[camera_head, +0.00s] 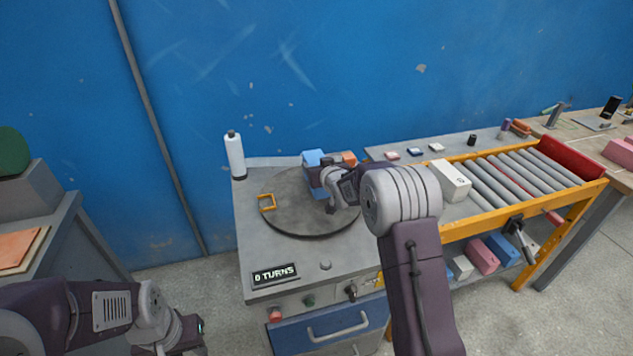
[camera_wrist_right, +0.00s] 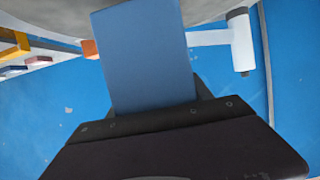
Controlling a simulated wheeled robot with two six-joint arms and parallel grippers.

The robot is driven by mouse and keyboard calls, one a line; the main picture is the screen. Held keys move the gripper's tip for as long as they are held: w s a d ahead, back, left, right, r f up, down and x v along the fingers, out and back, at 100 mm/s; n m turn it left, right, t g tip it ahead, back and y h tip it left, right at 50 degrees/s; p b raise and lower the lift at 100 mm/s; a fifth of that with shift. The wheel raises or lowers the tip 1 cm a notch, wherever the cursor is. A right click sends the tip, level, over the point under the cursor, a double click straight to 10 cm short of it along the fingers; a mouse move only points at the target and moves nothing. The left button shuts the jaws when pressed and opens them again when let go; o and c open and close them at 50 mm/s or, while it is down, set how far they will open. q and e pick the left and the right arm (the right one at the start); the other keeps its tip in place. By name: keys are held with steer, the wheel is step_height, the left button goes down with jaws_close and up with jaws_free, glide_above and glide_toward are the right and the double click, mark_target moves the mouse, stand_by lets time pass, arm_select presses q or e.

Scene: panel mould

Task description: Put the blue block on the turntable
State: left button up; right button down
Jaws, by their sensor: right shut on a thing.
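The turntable (camera_head: 295,222) is a dark grey disc on top of a grey cabinet. My right gripper (camera_head: 322,180) is over the turntable's back right part and is shut on the blue block (camera_head: 312,158). In the right wrist view the blue block (camera_wrist_right: 146,58) fills the middle, between the jaws. The gripper hides part of the block in the head view, and I cannot tell whether its underside touches the disc. My left gripper (camera_head: 198,334) is low at the left, away from the cabinet; its fingers are not clear.
An orange block (camera_head: 349,158) is just right of the blue block. A white bottle (camera_head: 235,156) stands at the cabinet's back left corner. A roller conveyor (camera_head: 510,180) with a white box (camera_head: 452,181) is at the right.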

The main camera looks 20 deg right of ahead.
steer(key=shift+a, duration=0.25)
step_height(320, 180, down, 4)
steer(key=shift+r, duration=0.25)
steer(key=shift+w+f, duration=0.1)
steer(key=shift+f, duration=0.15)
steer(key=shift+b, duration=0.35)
steer(key=c, duration=0.9)
jaws_free()
steer(key=shift+f, duration=0.25)
steer(key=o, duration=0.5)
steer(key=shift+c, duration=0.2)
